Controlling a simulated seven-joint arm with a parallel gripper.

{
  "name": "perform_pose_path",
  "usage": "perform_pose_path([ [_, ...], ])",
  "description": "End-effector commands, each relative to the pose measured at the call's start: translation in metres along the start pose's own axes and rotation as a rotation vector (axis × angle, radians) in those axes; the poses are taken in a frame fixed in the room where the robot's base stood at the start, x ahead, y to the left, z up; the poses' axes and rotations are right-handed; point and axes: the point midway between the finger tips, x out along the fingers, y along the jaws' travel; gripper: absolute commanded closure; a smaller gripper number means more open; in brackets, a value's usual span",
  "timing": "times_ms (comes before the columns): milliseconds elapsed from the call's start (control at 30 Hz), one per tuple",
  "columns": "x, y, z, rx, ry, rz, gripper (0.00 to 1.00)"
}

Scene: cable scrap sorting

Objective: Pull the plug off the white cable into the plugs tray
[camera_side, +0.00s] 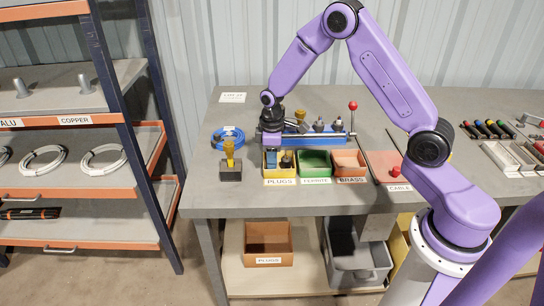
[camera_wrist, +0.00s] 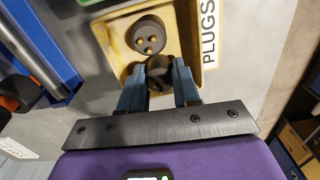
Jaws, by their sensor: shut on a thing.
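My gripper (camera_wrist: 160,85) points down at the yellow plugs tray (camera_wrist: 192,25), its blue fingers shut on a dark round plug (camera_wrist: 159,72). In the side view my gripper (camera_side: 271,160) is at the left part of the plugs tray (camera_side: 280,174), low over or inside it. I cannot tell whether the held plug touches the tray floor. Another dark round plug (camera_wrist: 149,36) with brass-coloured pins lies in the tray beside it. No white cable shows at my gripper; white coils (camera_side: 104,160) lie on the shelf rack at the left.
A green ferrite tray (camera_side: 315,170) and an orange brass tray (camera_side: 350,172) stand to the right. Behind is a blue fixture (camera_side: 340,137) with a red-knobbed lever (camera_side: 353,106). A blue cable coil (camera_side: 228,137) and a yellow-handled tool (camera_side: 229,152) in a block are at the left.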

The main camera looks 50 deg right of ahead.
Motion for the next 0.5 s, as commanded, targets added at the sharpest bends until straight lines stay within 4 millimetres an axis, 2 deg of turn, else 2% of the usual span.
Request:
perform_pose_path([
  [200, -0.0002, -0.0001, -0.0002, 0.000, 0.000, 0.000, 1.00],
  [233, -0.0002, -0.0001, -0.0002, 0.000, 0.000, 0.000, 0.59],
  [300, -0.0003, -0.0001, -0.0002, 0.000, 0.000, 0.000, 0.39],
  [500, -0.0003, -0.0001, -0.0002, 0.000, 0.000, 0.000, 0.39],
])
